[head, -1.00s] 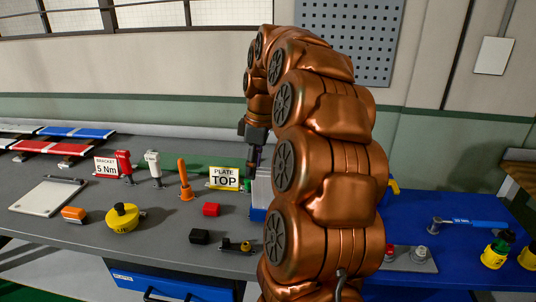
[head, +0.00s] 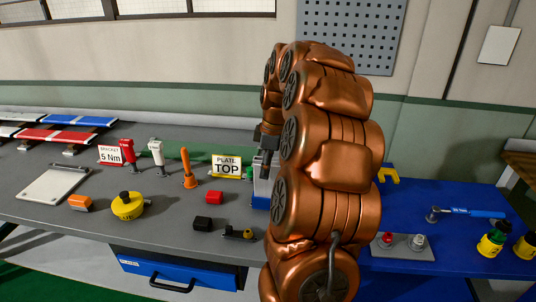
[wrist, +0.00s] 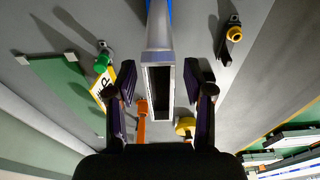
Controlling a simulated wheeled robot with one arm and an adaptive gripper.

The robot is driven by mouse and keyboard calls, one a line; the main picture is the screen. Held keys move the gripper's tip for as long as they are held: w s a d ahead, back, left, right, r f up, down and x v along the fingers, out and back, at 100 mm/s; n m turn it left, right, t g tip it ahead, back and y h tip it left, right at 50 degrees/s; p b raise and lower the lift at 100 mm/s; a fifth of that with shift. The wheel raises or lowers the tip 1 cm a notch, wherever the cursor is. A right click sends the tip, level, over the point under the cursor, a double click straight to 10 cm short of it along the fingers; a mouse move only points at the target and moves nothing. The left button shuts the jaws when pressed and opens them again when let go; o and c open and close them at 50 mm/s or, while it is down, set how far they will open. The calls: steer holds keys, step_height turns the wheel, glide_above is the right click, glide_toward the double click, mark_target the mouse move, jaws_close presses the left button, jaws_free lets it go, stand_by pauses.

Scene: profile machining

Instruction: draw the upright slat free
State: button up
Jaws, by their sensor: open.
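A grey, box-like upright piece (wrist: 148,88) with a dark rectangular top lies between my fingers in the wrist view. I cannot tell whether the dark part is an opening or the slat's end. In the head view a pale grey block (head: 262,188) with blue at its base stands on the bench, partly hidden by my arm. My gripper (wrist: 162,84) is open, one purple-padded finger on each side of the grey piece, with gaps visible on both sides. In the head view my gripper (head: 266,172) points down just over the block; its tips are hard to make out.
A black block (head: 202,224) and a yellow round item (head: 127,206) are nearer.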

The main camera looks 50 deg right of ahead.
steer(key=shift+f, duration=0.5)
steer(key=shift+c, duration=0.2)
jaws_close()
stand_by(0.4)
